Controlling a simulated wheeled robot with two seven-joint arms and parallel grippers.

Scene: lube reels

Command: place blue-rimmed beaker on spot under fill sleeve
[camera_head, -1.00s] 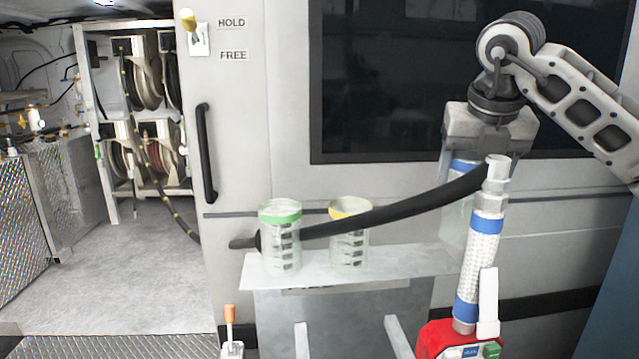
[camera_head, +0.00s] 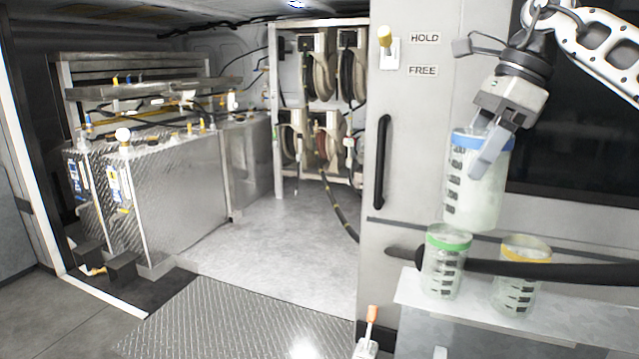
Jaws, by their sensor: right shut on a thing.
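My right gripper (camera_head: 488,148) is shut on the blue-rimmed beaker (camera_head: 474,205) by its upper part, with one finger showing across its front. The beaker is clear with dark graduation marks and a blue rim, and hangs slightly tilted in the air above the shelf. Its lower end is close to the green-rimmed beaker (camera_head: 444,270) in the picture. The fill sleeve and the spot under it are not visible. My left gripper is out of view.
A yellow-rimmed beaker (camera_head: 519,282) stands beside the green-rimmed one on the grey shelf (camera_head: 470,322). A door with a black handle (camera_head: 381,165) is left of the shelf. Metal tanks (camera_head: 180,190) and hose reels (camera_head: 318,75) stand farther left, with open floor between.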

